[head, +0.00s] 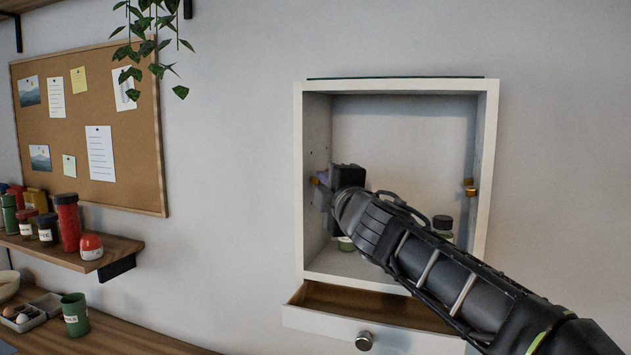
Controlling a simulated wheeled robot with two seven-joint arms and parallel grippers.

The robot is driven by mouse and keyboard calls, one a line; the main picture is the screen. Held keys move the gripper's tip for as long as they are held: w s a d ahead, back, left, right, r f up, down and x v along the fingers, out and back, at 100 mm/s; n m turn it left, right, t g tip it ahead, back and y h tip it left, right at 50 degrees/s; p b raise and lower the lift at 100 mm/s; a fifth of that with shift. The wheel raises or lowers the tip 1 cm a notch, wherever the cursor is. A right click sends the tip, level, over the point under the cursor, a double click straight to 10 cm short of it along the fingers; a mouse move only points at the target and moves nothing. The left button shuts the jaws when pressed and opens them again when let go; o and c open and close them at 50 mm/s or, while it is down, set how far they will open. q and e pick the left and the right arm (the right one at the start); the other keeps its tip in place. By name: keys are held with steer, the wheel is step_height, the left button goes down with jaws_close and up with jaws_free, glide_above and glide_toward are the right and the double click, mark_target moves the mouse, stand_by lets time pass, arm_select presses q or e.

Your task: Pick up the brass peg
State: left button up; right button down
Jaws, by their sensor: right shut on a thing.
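The white open cabinet (494,140) hangs on the wall. My right arm reaches into it from the lower right. My right gripper (322,186) is at the cabinet's left inner wall, shut on a small brass peg (323,177) of which only a bit shows between the dark fingers. I cannot tell whether this peg is still seated in the wall. Two more brass pegs, an upper one (468,182) and a lower one (471,191), show at the right inner wall. My left gripper is not in view.
A drawer (330,319) with a round knob stands open below the cabinet. Jars with dark lids (443,222) stand on the cabinet floor, partly hidden by my arm. A shelf (100,255) with containers and a hanging plant (155,45) are at the left. The cabinet's upper part is clear.

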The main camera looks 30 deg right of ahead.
steer(key=shift+r, duration=0.15)
steer(key=s+d+r+p, duration=0.4)
steer(key=s+d+r, duration=0.3)
steer(key=s, duration=0.4)
steer(key=shift+s+d+r, duration=0.25)
steer(key=shift+d+r, duration=0.1)
steer(key=shift+d, duration=0.15)
